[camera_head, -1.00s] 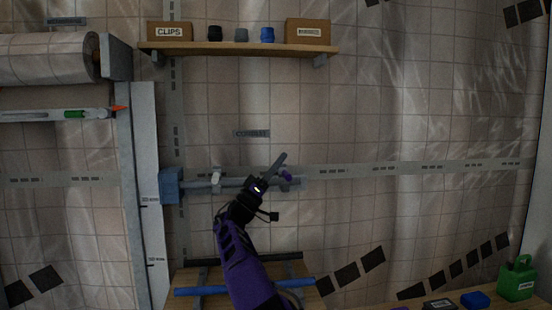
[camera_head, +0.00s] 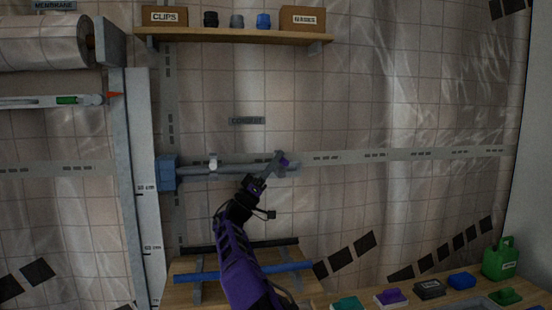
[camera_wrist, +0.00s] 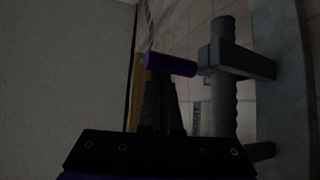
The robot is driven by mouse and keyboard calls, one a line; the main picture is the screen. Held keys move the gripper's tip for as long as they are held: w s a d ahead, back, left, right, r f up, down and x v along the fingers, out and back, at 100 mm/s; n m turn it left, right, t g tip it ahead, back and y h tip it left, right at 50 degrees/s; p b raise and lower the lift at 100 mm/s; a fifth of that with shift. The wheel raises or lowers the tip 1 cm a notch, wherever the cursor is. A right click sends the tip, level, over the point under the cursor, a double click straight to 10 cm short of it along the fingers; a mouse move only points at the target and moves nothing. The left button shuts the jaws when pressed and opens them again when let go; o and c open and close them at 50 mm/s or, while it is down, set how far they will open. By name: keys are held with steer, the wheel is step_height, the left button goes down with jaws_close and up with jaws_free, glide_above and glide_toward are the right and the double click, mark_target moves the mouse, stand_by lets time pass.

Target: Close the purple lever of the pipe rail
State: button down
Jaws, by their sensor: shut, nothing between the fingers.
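The pipe rail (camera_head: 230,171) is a grey horizontal pipe on the wall, running right from a blue block. It also shows as an upright pipe in the wrist view (camera_wrist: 221,105). The purple lever (camera_head: 285,162) is near the rail's right end. In the wrist view its purple handle (camera_wrist: 170,65) sticks out left from a grey bracket, across the fingertip end. My gripper (camera_head: 279,156) is shut and empty, its tips right beside the purple handle. In the wrist view the gripper (camera_wrist: 160,88) ends at the handle; I cannot tell if they touch.
A shelf (camera_head: 230,36) with boxes and small caps is above. A bench (camera_head: 190,296) below holds a blue bar (camera_head: 285,268). A green can (camera_head: 500,258) and coloured blocks stand at lower right.

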steer(key=shift+f, duration=0.4)
stand_by(0.3)
